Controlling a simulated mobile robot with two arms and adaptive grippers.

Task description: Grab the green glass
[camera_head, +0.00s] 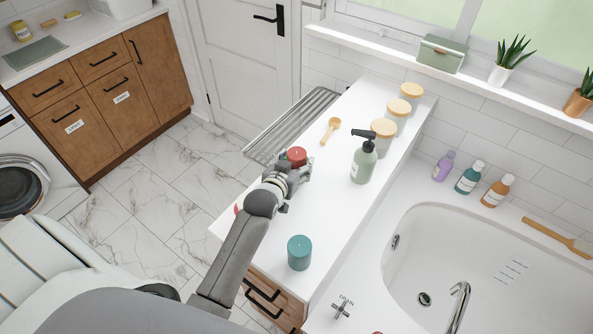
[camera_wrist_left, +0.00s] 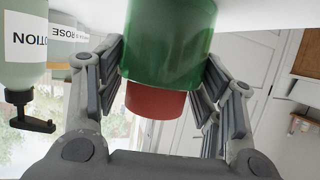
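The green glass (camera_wrist_left: 168,45) fills the upper middle of the left wrist view, which looks upside down. My left gripper (camera_wrist_left: 165,75) has one finger on each side of it, very close to its walls; whether they press on it I cannot tell. In the head view my left gripper (camera_head: 292,175) is over the white counter, and I cannot make out the green glass there. A red round object (camera_head: 296,155) shows just past the gripper, and red also shows beyond the glass in the wrist view (camera_wrist_left: 155,101). My right gripper is not in view.
A pump bottle (camera_head: 363,160) stands right of the gripper on the counter (camera_head: 340,215). The bathtub (camera_head: 480,265) is at the right.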

